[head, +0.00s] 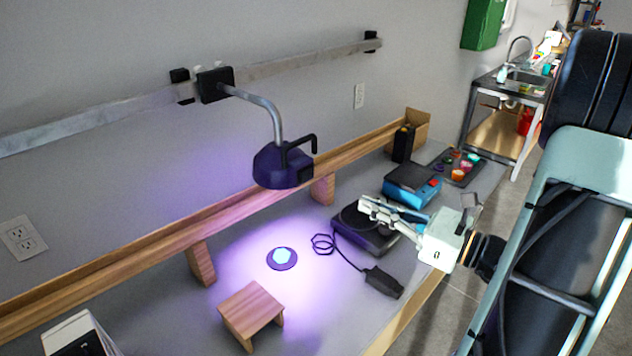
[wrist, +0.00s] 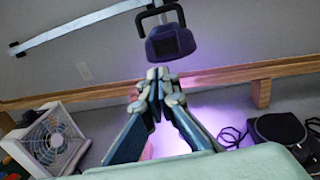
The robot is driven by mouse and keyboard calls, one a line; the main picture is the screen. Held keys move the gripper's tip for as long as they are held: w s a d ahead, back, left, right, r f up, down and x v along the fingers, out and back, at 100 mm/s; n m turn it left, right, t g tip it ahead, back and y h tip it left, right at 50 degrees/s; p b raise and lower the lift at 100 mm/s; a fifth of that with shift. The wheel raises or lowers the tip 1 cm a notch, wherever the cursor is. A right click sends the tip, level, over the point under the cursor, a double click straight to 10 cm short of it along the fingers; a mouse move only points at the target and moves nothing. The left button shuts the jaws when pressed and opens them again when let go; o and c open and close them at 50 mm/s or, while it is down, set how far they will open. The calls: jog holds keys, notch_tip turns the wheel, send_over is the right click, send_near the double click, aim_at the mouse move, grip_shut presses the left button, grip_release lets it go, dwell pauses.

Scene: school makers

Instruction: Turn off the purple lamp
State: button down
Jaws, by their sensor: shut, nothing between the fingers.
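The purple lamp (head: 281,168) hangs on a bent metal arm from a wall rail, with a black handle (head: 308,146) at its side. A bright purple-white glow lies on the table below it, so the lamp is lit. In the wrist view the lamp (wrist: 172,42) is beyond my fingertips, at the upper middle, with its handle (wrist: 160,9) above. My gripper (head: 370,207) is shut and empty, to the right of and lower than the lamp in the head view, apart from it. My gripper also shows in the wrist view (wrist: 158,75). No switch can be made out.
The table holds a small wooden stool (head: 251,308), a round purple disc (head: 282,258), a black device (head: 366,238) with a cable, and a blue box (head: 412,185). A wooden shelf (head: 240,205) runs along the wall. A fan (wrist: 52,140) stands at the left in the wrist view.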

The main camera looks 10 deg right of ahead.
aim_at(304, 178)
jog(key=p+x, duration=0.2)
jog(key=x, duration=1.1)
jog(key=shift+w+a+p, duration=0.15)
jog(key=shift+w+p, duration=0.1)
jog(key=shift+p, duration=0.15)
jog(key=shift+a, duration=0.1)
jog(key=shift+w+a+f+b, duration=0.1)
jog(key=shift+w+a+b, duration=0.1)
jog(key=shift+a+b, duration=0.15)
jog(key=shift+d, duration=0.1)
